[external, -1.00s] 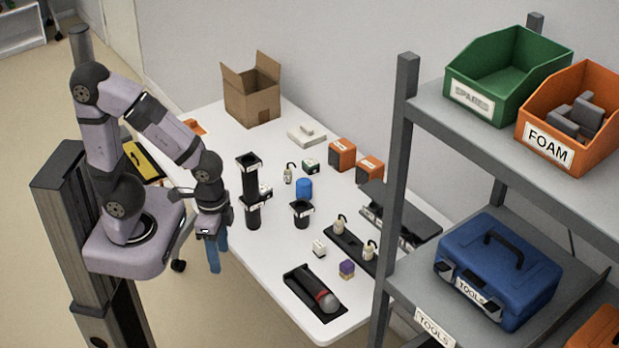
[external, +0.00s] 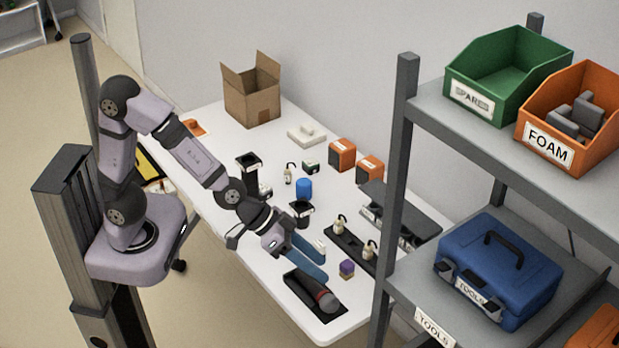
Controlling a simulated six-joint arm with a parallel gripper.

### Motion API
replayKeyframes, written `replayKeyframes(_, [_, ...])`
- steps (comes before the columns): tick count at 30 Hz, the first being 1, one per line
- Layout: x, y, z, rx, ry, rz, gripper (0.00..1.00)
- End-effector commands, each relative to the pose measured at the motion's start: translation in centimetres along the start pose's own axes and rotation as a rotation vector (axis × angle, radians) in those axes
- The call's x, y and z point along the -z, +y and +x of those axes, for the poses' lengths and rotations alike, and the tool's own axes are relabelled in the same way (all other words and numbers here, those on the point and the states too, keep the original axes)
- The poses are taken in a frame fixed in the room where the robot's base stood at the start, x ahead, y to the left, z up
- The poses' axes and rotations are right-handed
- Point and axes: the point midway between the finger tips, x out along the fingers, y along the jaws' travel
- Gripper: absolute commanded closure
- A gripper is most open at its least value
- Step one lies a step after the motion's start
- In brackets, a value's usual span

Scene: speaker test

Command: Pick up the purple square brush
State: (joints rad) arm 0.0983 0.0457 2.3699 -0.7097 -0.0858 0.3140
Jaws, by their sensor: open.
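The purple square brush (external: 347,269) is a small block with a purple part, standing on the white table near its right front part. My gripper (external: 322,270) has long blue fingers pointing right and down, to the left of the brush. The fingers are open, with a narrow gap showing between them, and nothing is seen held. They look apart from the brush, though the exact depth between them is hard to tell.
A microphone in a black tray (external: 290,281) lies just below the fingers. A small white block (external: 320,246) is partly hidden beside them. A black strip with small pale bottles (external: 352,251) lies behind the brush. A shelf post (external: 393,200) stands to the right.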

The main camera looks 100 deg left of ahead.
Motion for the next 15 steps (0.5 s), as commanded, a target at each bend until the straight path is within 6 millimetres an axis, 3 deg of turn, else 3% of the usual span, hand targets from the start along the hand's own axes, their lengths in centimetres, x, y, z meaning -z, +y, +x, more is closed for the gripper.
replayKeyframes(3, [2.6, -2.5, 2.0, 0.114, 0.154, -0.063, 0.52])
replayKeyframes(6, [4.2, -5.3, 2.6, 0.233, 0.263, -0.104, 0.52])
replayKeyframes(15, [5.2, -12.7, 1.1, 0.585, 0.449, -0.154, 0.52])
